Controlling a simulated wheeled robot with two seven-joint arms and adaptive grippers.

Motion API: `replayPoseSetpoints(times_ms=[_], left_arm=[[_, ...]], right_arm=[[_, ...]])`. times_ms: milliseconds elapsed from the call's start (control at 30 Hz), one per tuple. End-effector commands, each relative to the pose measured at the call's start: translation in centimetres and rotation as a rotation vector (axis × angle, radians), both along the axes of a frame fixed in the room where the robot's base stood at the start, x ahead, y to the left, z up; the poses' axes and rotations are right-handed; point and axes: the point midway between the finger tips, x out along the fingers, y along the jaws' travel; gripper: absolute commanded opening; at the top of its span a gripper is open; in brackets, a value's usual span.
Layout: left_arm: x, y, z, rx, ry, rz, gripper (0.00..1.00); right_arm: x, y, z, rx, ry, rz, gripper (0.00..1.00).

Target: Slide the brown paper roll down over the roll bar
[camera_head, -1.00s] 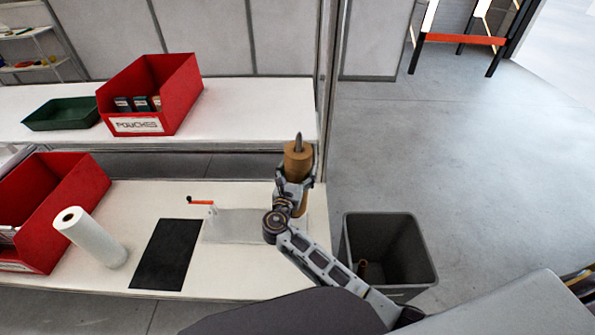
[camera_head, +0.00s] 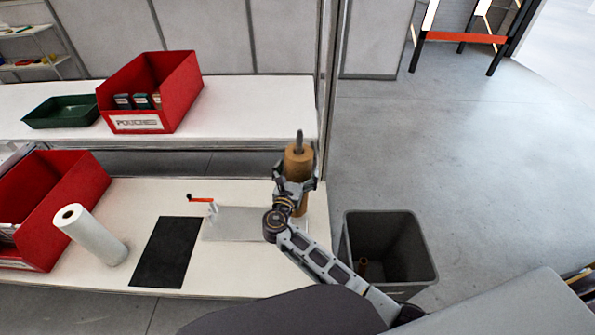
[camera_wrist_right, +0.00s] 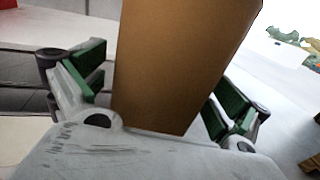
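The brown paper roll (camera_head: 298,165) stands upright around the roll bar (camera_head: 299,141), whose grey tip pokes out of the roll's top. It is at the right end of the near table. My right gripper (camera_head: 297,180) is around the roll with its fingers spread. In the right wrist view the roll (camera_wrist_right: 180,65) fills the middle, and the green finger pads of the gripper (camera_wrist_right: 160,90) stand apart from it on both sides. The roll's lower end is partly hidden by the gripper, so I cannot tell what it rests on. My left gripper is out of view.
A white roll (camera_head: 92,238), a black mat (camera_head: 166,253) and an orange handle (camera_head: 201,199) are on the near table (camera_head: 225,277). A grey bin (camera_head: 418,252) with a brown tube inside stands right of it. Red bins (camera_head: 168,100) are at the left and back.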

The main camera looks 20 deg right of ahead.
Motion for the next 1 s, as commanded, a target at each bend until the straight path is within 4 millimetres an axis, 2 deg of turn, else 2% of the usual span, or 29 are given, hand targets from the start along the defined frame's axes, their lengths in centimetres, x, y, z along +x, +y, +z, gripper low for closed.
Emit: replayPoseSetpoints(times_ms=[267, 467, 667, 1000], left_arm=[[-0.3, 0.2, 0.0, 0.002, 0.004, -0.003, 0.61], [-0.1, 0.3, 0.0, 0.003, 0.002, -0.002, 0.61], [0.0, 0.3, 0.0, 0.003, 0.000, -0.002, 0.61], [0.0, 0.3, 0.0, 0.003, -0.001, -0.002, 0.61]], right_arm=[[-0.1, 0.0, -0.4, 0.001, 0.007, 0.000, 1.00], [-0.1, 0.0, 0.4, 0.001, 0.004, 0.000, 1.00], [0.0, 0.0, 2.2, 0.002, 0.001, 0.000, 1.00], [0.0, 0.0, 7.0, 0.002, 0.000, -0.001, 1.00]])
